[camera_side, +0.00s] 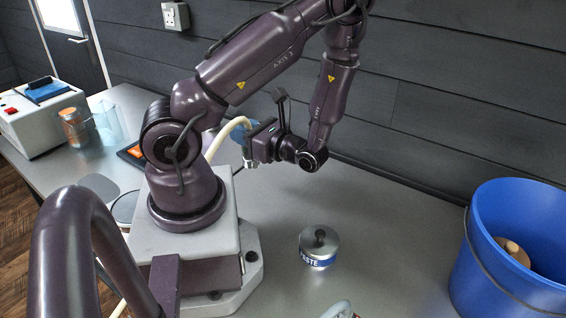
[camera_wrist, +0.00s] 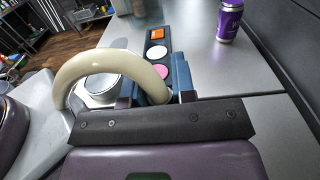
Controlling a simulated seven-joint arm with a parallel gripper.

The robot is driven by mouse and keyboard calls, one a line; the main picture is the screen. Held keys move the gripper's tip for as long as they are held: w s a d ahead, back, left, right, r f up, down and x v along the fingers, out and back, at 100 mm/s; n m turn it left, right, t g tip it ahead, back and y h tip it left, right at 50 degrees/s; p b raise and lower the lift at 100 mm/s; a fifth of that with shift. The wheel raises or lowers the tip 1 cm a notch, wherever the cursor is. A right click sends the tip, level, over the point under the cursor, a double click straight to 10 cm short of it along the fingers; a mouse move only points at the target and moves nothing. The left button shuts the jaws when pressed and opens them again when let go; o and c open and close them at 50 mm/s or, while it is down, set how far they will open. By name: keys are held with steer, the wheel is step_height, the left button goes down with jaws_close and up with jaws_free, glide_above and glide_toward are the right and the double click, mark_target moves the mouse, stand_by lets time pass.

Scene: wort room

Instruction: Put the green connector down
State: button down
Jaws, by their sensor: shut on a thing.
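My gripper (camera_side: 249,150) is in the middle of the side view, above the table (camera_side: 380,230) and right of my arm's base. Its blue fingers are shut on the end of a cream hose (camera_side: 225,130), with a silver metal part (camera_side: 251,163) showing just below them. In the wrist view the hose (camera_wrist: 100,60) arches from the left into my gripper (camera_wrist: 162,92), between the blue fingers. No green surface of the connector shows clearly; the fingers and the gripper body hide most of the held end.
A dark strip (camera_wrist: 151,34) with an orange square and white and pink discs lies beyond the gripper. A purple can (camera_wrist: 229,20) stands farther right. A lidded jar (camera_side: 319,250) and a blue bucket (camera_side: 515,250) stand right of my base. Table between gripper and jar is clear.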

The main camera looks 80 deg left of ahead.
steer(key=w+a+f+m+t+y, duration=0.2)
steer(key=w+a+m+t+y, duration=0.2)
steer(key=w+a+t, duration=0.45)
steer(key=shift+w+a+f+g, duration=0.35)
steer(key=shift+a+f, duration=0.6)
steer(key=shift+f, duration=0.5)
steer(key=shift+w+a+f+g, duration=0.3)
steer(key=shift+a+f+g, duration=0.2)
steer(key=shift+a+f, duration=0.75)
steer(key=shift+w+a+f+g, duration=0.35)
steer(key=shift+a+f, duration=0.35)
steer(key=shift+f, duration=0.95)
steer(key=shift+f, duration=0.1)
steer(key=c, duration=0.9)
jaws_free()
steer(key=shift+c, duration=0.2)
steer(key=shift+s, duration=0.1)
